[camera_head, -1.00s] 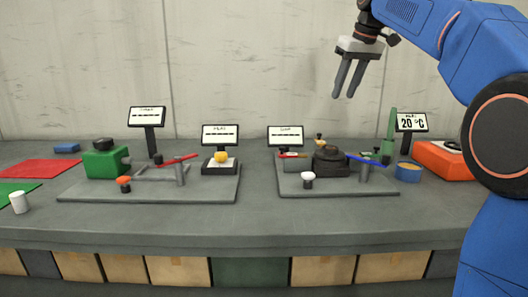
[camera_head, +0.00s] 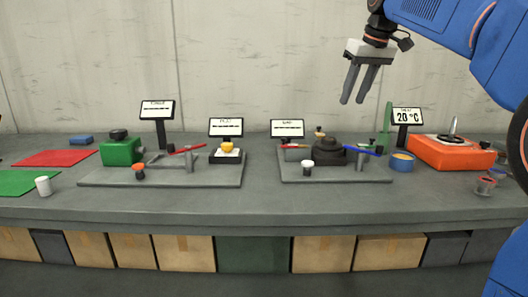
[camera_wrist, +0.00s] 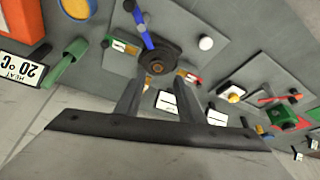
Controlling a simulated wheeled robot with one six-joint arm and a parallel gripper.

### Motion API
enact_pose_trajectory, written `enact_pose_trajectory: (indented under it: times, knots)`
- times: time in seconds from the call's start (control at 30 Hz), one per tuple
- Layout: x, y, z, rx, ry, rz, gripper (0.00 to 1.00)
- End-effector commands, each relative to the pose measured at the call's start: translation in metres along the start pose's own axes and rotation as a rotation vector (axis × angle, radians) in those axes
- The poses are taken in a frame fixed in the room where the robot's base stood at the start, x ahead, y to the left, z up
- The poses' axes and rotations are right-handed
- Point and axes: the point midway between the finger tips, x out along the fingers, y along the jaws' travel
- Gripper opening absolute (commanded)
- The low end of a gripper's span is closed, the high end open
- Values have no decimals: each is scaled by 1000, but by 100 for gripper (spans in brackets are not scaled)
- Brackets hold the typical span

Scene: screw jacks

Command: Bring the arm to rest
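My gripper (camera_head: 360,83) hangs in the air above the back of the bench, at the upper right of the head view. Its two grey fingers point down and stand apart, with nothing between them. In the wrist view my gripper (camera_wrist: 160,98) also shows open and empty, with the bench top beyond the fingertips. My blue arm reaches in from the right edge.
The bench (camera_head: 262,195) holds a left plate (camera_head: 110,178) with a green block (camera_head: 120,152) and a right plate (camera_head: 345,176) with a dark jack (camera_head: 329,150). An orange heater (camera_head: 450,152) stands at the right. Several small signs stand at the back.

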Motion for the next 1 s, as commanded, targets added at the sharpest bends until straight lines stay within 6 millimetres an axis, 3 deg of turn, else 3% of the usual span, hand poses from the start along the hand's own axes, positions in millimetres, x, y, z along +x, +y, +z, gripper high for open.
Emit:
enact_pose_trajectory:
  times: [0.17,0.37,0.67,1.0]
  knots:
    - [4,-7,31,29,0,11,35]
    - [18,-20,91,79,1,31,35]
    - [59,-42,205,163,3,67,35]
    - [128,-69,346,246,10,106,35]
